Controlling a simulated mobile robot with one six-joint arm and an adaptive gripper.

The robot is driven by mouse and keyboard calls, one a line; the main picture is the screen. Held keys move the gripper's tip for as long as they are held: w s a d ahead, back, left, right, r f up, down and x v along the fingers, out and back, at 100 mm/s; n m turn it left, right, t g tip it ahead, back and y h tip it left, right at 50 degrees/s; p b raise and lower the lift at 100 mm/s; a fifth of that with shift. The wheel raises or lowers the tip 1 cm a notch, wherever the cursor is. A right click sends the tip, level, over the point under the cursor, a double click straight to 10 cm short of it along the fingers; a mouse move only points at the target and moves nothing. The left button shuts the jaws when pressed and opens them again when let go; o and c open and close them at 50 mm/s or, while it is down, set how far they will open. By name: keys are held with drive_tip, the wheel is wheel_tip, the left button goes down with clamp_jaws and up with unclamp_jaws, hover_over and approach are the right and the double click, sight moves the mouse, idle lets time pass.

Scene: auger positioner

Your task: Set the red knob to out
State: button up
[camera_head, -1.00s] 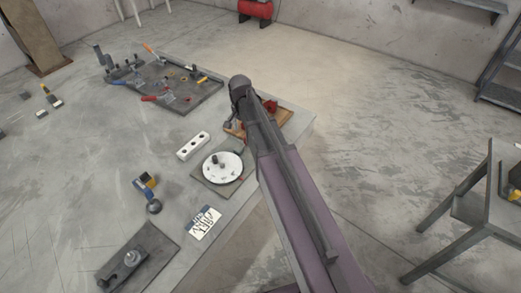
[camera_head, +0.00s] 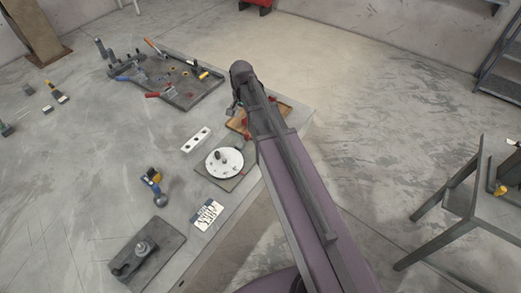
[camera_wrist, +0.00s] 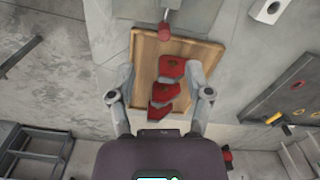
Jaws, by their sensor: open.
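The plate (camera_head: 238,180) there carries a white disc (camera_head: 225,162) with a dark post. My gripper (camera_wrist: 160,68) is open in the wrist view, with nothing held. Its fingers are spread over a wooden board (camera_wrist: 205,50) bearing red pieces (camera_wrist: 166,91). The knob lies beyond the fingertips, apart from them. My arm hides part of the board in the head view.
A white block with holes (camera_head: 196,140) is left of the plate. A dark tray of tools (camera_head: 190,95) stands at the back. A grey fixture (camera_head: 148,248) and a printed card (camera_head: 207,215) are in front.

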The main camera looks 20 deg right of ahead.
drive_tip(key=s+d+f+n+b, duration=0.1)
drive_tip(key=s+f+n+b, duration=0.2)
drive_tip(key=s+n, duration=0.4)
drive_tip(key=s, duration=0.9)
drive_tip(key=shift+d, duration=0.3)
drive_tip(key=shift+f, duration=0.1)
